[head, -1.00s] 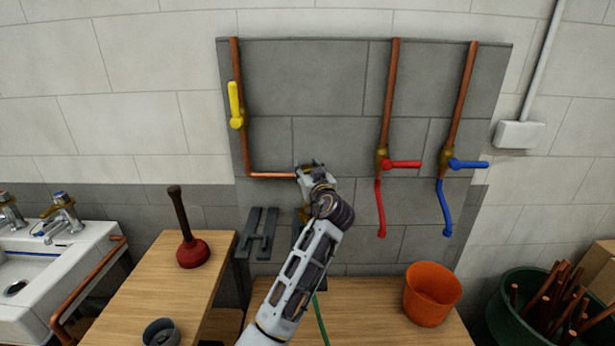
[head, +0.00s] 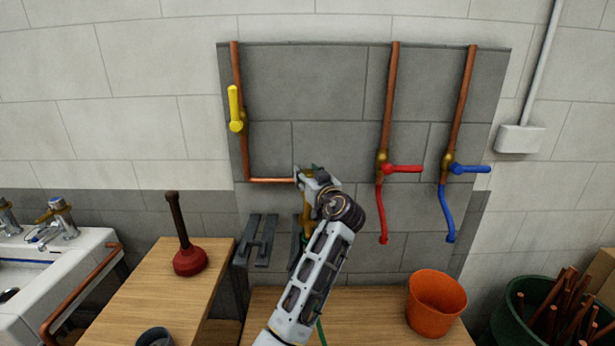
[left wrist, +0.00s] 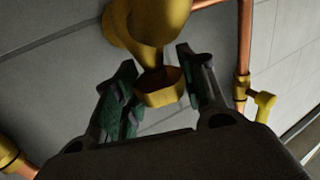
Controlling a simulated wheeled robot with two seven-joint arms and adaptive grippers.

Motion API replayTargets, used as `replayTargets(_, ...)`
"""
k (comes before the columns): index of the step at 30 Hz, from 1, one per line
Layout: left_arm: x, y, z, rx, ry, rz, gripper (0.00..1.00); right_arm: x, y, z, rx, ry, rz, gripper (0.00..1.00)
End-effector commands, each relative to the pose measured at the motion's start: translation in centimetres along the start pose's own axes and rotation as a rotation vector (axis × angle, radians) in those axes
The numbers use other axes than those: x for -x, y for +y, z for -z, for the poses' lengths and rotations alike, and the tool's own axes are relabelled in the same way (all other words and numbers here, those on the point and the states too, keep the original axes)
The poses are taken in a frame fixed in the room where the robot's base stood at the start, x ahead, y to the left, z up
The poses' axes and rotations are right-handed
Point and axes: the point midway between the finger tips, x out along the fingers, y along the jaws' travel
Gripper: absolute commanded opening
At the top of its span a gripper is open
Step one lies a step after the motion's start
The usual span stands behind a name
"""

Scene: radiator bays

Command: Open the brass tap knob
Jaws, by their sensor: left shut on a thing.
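The brass tap is on the grey wall panel at the end of a copper pipe, and its lower part (head: 307,214) shows below my left gripper (head: 309,175). My gripper and wrist hide most of it in the head view. In the left wrist view the tap body (left wrist: 155,18) is at the top, with the faceted brass knob (left wrist: 160,88) on a short stem. My right gripper is not in view.
A yellow lever valve (head: 235,110), a red one (head: 402,169) and a blue one (head: 468,169) sit on copper pipes nearby. An orange bucket (head: 435,303) and a plunger (head: 190,260) stand on wooden tops below. A sink (head: 90,250) is at left, a green bin (head: 510,300) at right.

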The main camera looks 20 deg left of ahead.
Motion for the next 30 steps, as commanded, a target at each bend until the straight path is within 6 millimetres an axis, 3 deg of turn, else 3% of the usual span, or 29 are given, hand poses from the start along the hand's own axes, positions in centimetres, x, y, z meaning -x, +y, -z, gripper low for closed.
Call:
replayTargets(2,0.0,0.0,0.2,0.002,0.003,-0.001,0.17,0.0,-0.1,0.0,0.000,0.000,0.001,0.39)
replayTargets(3,0.0,0.0,0.2,0.002,0.003,-0.001,0.45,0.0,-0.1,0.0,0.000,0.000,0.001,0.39)
replayTargets(8,0.0,0.0,0.1,0.001,0.002,-0.001,0.64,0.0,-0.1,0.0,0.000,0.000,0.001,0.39)
replayTargets(20,0.0,0.0,0.3,0.001,0.001,-0.001,0.64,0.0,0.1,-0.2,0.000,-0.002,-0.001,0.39)
replayTargets(30,0.0,0.0,3.2,0.004,0.002,-0.001,0.64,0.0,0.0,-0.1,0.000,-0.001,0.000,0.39)
